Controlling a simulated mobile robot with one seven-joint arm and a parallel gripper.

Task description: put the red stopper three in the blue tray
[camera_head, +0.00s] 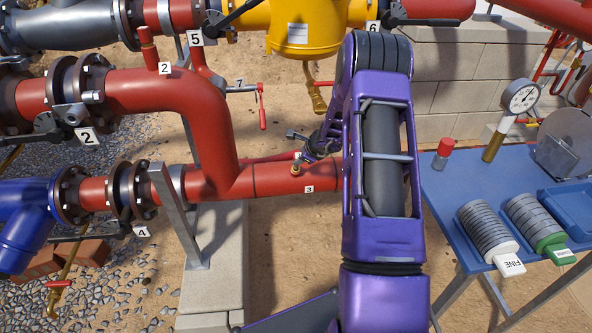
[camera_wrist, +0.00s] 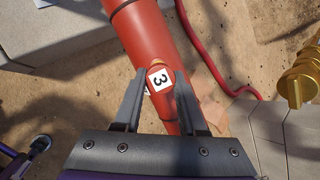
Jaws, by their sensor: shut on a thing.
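The red stopper three (camera_head: 297,164) is a small red piece with a brass end, at the red pipe (camera_head: 270,178) beside a white "3" label. In the wrist view, a "3" tag (camera_wrist: 159,79) shows between my fingertips, with a second white label partly hidden behind it. My gripper (camera_head: 303,160) is shut on the stopper; in the wrist view its fingers (camera_wrist: 157,84) flank it over the pipe. I cannot tell whether the stopper is still seated in the pipe. The blue tray (camera_head: 573,208) is on the blue table at the far right, partly cut off.
The blue table (camera_head: 447,199) carries a red-capped piece (camera_head: 444,152), a pressure gauge (camera_head: 520,97) and two rows of grey discs with FINE and green tags. Pipes and a yellow vessel (camera_head: 295,28) stand behind my arm. A block wall is at the back right.

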